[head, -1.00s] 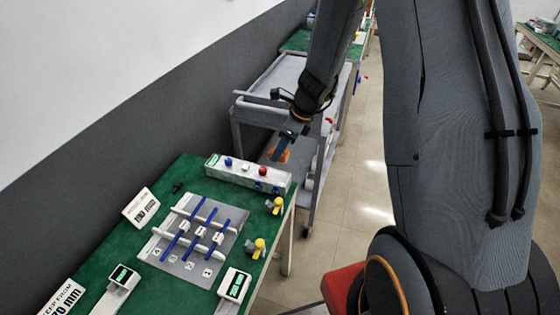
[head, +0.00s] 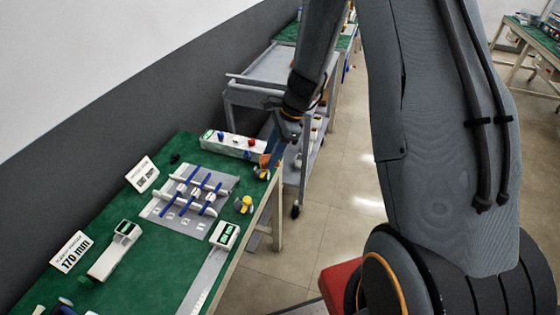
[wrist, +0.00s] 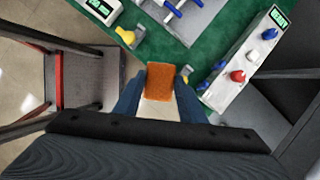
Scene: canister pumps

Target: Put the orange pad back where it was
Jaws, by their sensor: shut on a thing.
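The orange pad (wrist: 160,85) shows in the wrist view between the two blue fingers of my gripper (wrist: 158,98). A cream-coloured part adjoins it on the side nearer the wrist. My gripper is shut on the pad. In the head view, my gripper (head: 273,153) hangs by the right edge of the green table (head: 150,240), near the far-right corner. There the fingers and arm hide most of the pad.
A white control box (head: 228,143) with coloured buttons stands at the table's far end. A grey panel (head: 163,209) carries blue-barred white rails. A yellow-knobbed valve (head: 244,204) stands at the right edge. A grey cart (head: 245,96) is behind the table.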

